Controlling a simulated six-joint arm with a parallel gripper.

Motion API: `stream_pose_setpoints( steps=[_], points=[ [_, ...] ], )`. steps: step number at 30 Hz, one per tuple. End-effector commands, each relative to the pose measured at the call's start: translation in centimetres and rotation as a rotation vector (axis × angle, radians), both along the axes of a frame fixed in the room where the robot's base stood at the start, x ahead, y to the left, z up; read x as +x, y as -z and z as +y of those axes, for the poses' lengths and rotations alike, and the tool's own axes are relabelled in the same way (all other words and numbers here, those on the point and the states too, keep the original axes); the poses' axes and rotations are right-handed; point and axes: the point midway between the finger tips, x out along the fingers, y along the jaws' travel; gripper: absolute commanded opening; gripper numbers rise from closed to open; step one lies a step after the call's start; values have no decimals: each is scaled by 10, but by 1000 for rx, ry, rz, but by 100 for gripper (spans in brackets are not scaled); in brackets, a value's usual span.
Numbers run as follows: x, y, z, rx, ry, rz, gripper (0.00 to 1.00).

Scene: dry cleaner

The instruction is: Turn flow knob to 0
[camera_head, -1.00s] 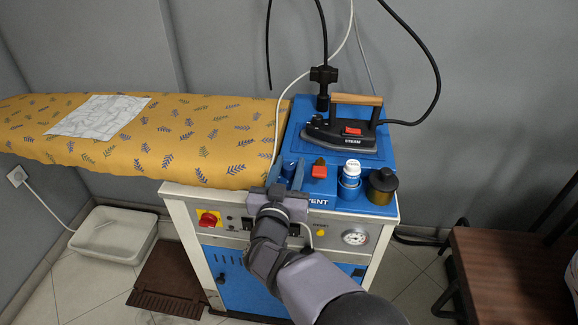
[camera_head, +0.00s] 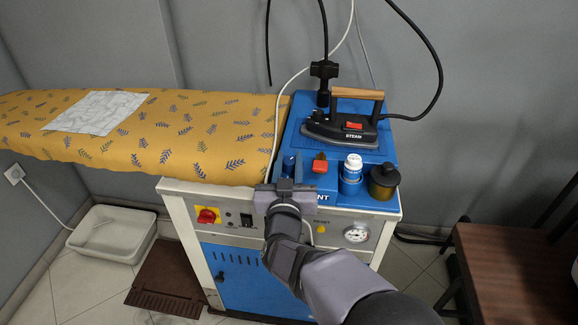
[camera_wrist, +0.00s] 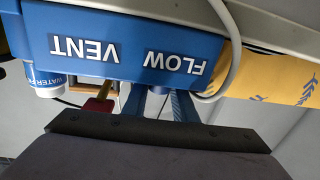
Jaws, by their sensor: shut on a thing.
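The flow knob (camera_wrist: 157,91) shows as a small dark blue piece below the FLOW label (camera_wrist: 180,63) in the wrist view, mostly hidden by my fingers. My gripper (camera_head: 292,165) is at the front top edge of the blue panel, in front of the steam iron. Its two blue fingers are shut on the flow knob, one on each side, as the wrist view (camera_wrist: 160,105) also shows. In the head view the knob is hidden, and I cannot read its pointer or setting.
A red vent knob (camera_head: 319,164) stands just right of my gripper. The iron (camera_head: 345,128) rests behind. A white hose (camera_head: 277,130) passes close on the left.

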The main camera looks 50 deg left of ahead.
Motion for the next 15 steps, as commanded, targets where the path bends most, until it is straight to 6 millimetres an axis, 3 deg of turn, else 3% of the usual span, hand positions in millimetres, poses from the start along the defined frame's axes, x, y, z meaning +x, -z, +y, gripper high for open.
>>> stream_pose_setpoints(
  steps=[15],
  points=[
    [3, 4, -2, -1, -313, -2, 3]
  ],
)
